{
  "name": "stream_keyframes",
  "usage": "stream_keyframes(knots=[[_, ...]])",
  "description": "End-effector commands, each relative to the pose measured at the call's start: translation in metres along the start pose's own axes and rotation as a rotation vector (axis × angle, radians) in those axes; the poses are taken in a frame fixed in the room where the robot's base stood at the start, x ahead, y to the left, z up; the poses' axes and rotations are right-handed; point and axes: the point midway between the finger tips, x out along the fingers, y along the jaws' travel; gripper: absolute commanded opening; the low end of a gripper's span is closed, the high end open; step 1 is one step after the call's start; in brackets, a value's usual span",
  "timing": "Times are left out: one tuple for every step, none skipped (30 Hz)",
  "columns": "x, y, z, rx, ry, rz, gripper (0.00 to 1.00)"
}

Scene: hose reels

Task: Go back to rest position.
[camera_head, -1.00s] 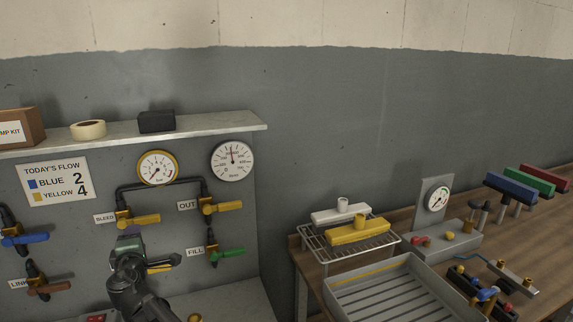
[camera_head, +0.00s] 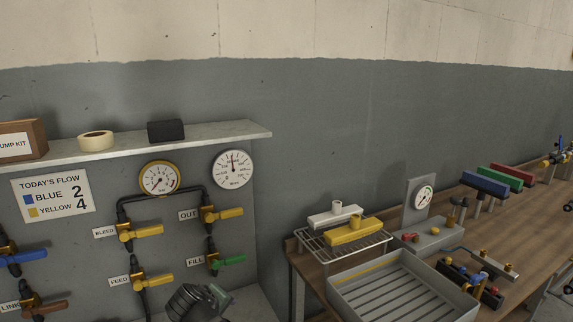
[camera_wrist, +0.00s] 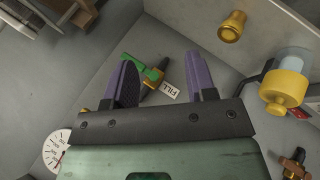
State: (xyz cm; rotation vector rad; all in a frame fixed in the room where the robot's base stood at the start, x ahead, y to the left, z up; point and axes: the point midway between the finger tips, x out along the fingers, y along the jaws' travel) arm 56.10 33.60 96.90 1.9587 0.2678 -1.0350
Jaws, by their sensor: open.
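My gripper shows in the wrist view (camera_wrist: 165,85) with its two purple fingers spread apart and nothing between them. Beyond the fingers are the green-handled valve (camera_wrist: 145,68) and its FILL label, apart from the gripper. In the head view, part of my arm's end shows at the bottom, below the valve panel (camera_head: 75,235); its fingertips cannot be made out there. The green FILL valve (camera_head: 228,261), yellow FEED valve (camera_head: 152,281), yellow BLEED valve (camera_head: 140,231) and yellow OUT valve (camera_head: 222,213) are on the panel, their handles pointing right.
A shelf (camera_head: 220,137) tops the panel, holding a box (camera_head: 20,140), a tape roll (camera_head: 96,140) and a black block (camera_head: 166,130). Right of it, a wooden bench (camera_head: 400,230) carries a grey tray (camera_head: 335,287), a wire rack and manifolds. A brass fitting (camera_wrist: 232,27) shows in the wrist view.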

Motion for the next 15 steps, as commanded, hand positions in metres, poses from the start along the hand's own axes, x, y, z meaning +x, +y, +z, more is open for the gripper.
stream_keyframes(knots=[[0.01, 0.016, 0.051, 0.085, -0.103, -0.077, 0.51], [0.015, 0.023, 0.081, 0.145, -0.173, -0.137, 0.51], [0.019, 0.032, 0.121, 0.227, -0.26, -0.221, 0.51], [0.02, 0.038, 0.151, 0.292, -0.323, -0.286, 0.51], [0.02, 0.043, 0.18, 0.36, -0.379, -0.351, 0.51], [0.018, 0.052, 0.217, 0.453, -0.442, -0.43, 0.51], [0.016, 0.058, 0.239, 0.518, -0.475, -0.477, 0.51], [0.015, 0.065, 0.258, 0.577, -0.497, -0.508, 0.51], [0.016, 0.075, 0.278, 0.646, -0.512, -0.53, 0.51], [0.018, 0.083, 0.292, 0.689, -0.52, -0.531, 0.51], [0.021, 0.092, 0.304, 0.725, -0.529, -0.522, 0.51], [0.025, 0.102, 0.315, 0.76, -0.54, -0.511, 0.51], [0.027, 0.108, 0.322, 0.781, -0.547, -0.505, 0.51], [0.029, 0.112, 0.326, 0.797, -0.551, -0.5, 0.51], [0.03, 0.116, 0.33, 0.81, -0.555, -0.496, 0.51]])
